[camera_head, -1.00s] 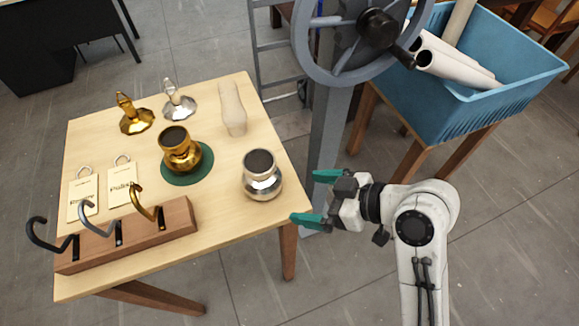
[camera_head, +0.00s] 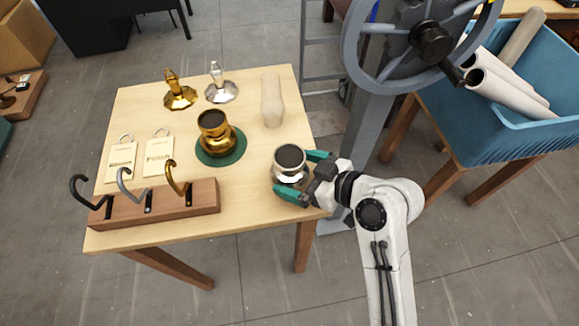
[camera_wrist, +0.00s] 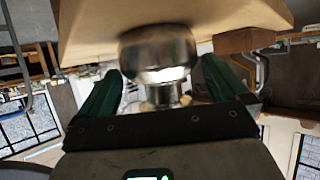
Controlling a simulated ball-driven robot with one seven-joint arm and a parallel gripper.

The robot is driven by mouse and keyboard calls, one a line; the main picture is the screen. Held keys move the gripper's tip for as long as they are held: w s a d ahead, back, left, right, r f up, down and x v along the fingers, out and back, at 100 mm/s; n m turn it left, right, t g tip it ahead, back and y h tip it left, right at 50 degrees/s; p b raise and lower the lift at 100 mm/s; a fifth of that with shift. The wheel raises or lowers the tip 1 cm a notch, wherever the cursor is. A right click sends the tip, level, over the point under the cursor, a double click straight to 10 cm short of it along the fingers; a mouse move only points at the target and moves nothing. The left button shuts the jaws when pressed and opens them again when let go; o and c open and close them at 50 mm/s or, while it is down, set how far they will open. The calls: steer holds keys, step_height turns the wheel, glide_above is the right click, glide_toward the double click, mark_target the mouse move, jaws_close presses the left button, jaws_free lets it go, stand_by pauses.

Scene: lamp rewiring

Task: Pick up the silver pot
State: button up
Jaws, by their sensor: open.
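The silver pot (camera_head: 289,160) stands upright at the right front of the wooden table (camera_head: 246,205). Its top is dark and its rounded body is shiny. My gripper (camera_head: 297,175) is open with teal fingers, one on the far side of the pot and one on the near side. In the wrist view the silver pot (camera_wrist: 158,58) lies between and just ahead of the two fingers (camera_wrist: 163,88). Whether either finger touches it I cannot tell. The pot's lower body is partly hidden by the near finger in the head view.
A gold pot (camera_head: 214,140) stands on a green round mat (camera_head: 240,151) to the left. Gold (camera_head: 179,95) and silver (camera_head: 221,88) stoppers and a pale form (camera_head: 272,100) stand behind. A hook rack (camera_head: 205,197) is at front left. A large handwheel (camera_head: 358,62) rises behind my arm.

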steer(key=shift+w+a+f, duration=0.25)
steer(key=shift+a+f, duration=0.05)
steer(key=shift+a, duration=0.15)
steer(key=shift+c, duration=0.4)
steer(key=c, duration=1.1)
steer(key=shift+r, duration=0.1)
steer(key=shift+r, duration=0.5)
steer(key=s+d+r+p, duration=0.3)
steer(key=s+r+p, duration=0.2)
steer(key=s+r, duration=0.7)
steer(key=shift+s+d, duration=0.3)
steer(key=shift+s, duration=0.45)
